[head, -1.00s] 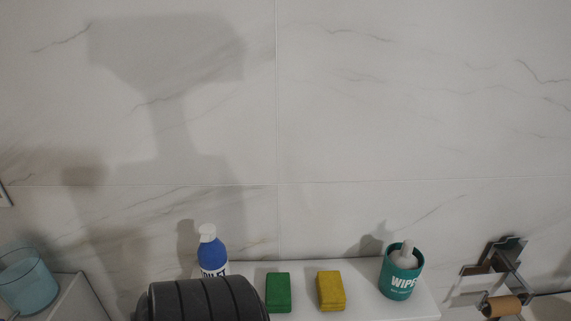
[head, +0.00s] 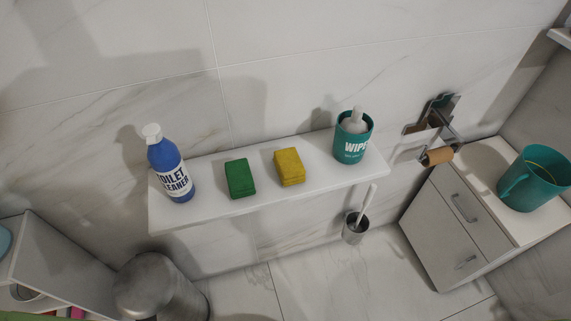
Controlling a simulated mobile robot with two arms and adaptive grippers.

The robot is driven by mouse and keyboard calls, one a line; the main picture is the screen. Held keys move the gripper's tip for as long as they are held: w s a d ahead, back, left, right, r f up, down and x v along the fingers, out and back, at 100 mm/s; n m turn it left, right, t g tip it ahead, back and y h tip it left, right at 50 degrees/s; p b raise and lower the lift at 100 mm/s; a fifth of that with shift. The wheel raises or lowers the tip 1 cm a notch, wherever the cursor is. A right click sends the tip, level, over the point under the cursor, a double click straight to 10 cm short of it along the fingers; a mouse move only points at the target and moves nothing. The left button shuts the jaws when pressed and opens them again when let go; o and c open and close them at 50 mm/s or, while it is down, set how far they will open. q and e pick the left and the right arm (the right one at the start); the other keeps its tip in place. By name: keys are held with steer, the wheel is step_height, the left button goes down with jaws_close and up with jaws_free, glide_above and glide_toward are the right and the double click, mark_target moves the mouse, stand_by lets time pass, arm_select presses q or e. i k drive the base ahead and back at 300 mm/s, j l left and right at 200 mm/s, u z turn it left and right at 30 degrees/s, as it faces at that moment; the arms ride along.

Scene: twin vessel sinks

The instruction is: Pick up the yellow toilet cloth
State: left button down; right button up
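The yellow toilet cloth (head: 289,167) is a small folded block lying on a white wall shelf (head: 215,210). A green cloth (head: 240,178) of similar shape lies to its left with a small gap between them. Neither of my grippers shows in the head view, and nothing touches the yellow cloth.
On the shelf, a blue toilet cleaner bottle (head: 170,165) stands at the left and a teal wipes tub (head: 352,140) at the right. Below are a metal bin (head: 160,287) and a toilet brush holder (head: 355,228). A cabinet (head: 455,225) with a teal mug (head: 535,178) stands right.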

mark_target(289, 167)
steer(key=z, duration=1.65)
steer(key=k+j+z, duration=0.25)
steer(key=k, duration=0.25)
steer(key=k+j+z, duration=0.2)
steer(key=k, duration=0.35)
steer(key=k+j, duration=0.15)
steer(key=k, duration=0.05)
